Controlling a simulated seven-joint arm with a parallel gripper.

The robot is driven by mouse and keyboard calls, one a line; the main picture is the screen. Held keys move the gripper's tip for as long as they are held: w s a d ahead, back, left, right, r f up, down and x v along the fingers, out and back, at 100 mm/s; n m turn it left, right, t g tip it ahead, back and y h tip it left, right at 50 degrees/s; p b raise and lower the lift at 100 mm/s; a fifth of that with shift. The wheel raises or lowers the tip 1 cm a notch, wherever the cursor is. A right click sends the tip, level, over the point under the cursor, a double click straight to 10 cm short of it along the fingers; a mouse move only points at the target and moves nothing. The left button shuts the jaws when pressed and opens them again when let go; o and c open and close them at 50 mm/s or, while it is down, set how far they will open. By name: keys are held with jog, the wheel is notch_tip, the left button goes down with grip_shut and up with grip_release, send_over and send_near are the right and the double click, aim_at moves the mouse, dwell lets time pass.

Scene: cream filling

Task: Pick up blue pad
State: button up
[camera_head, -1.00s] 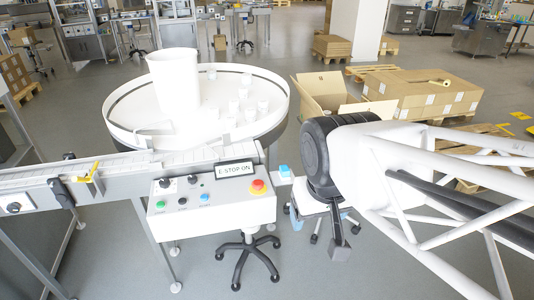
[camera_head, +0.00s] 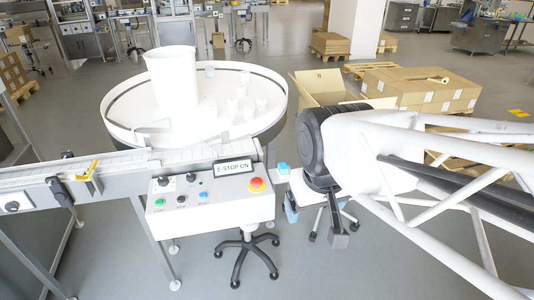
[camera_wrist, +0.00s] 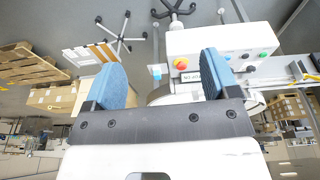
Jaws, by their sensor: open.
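The blue pad (camera_head: 283,168) is a small light-blue block beside the right end of the control box in the head view. In the wrist view the blue pad (camera_wrist: 156,71) shows small, between and beyond my fingers. My gripper (camera_wrist: 160,76) is open, with a blue-faced finger on each side and nothing between them. In the head view my gripper (camera_head: 315,222) hangs below the black wrist joint, right of and below the pad in the picture. It is partly hidden by my arm and apart from the pad.
The control box (camera_head: 210,205) with a red emergency-stop button (camera_head: 256,185) stands left of the pad. The round white feeder table (camera_head: 215,112) is behind it. Cardboard boxes (camera_head: 425,88) lie behind my arm. A star-legged chair base (camera_head: 243,255) stands below the box.

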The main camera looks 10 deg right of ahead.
jog(key=w+d+n, duration=0.1)
jog(key=w+n, duration=0.4)
jog(key=w, duration=0.6)
jog(key=n+g, duration=0.3)
jog(key=n, duration=0.9)
send_over(283, 166)
jog(key=f, duration=1.4)
jog(key=shift+s, duration=0.4)
jog(key=shift+w+d+f+n, duration=0.15)
jog(key=shift+w+f+n, duration=0.15)
jog(key=shift+w+f, duration=0.1)
jog(key=shift+f, duration=0.15)
jog(key=shift+f, duration=1.15)
jog(key=shift+f, duration=0.15)
jog(key=shift+f, duration=2.45)
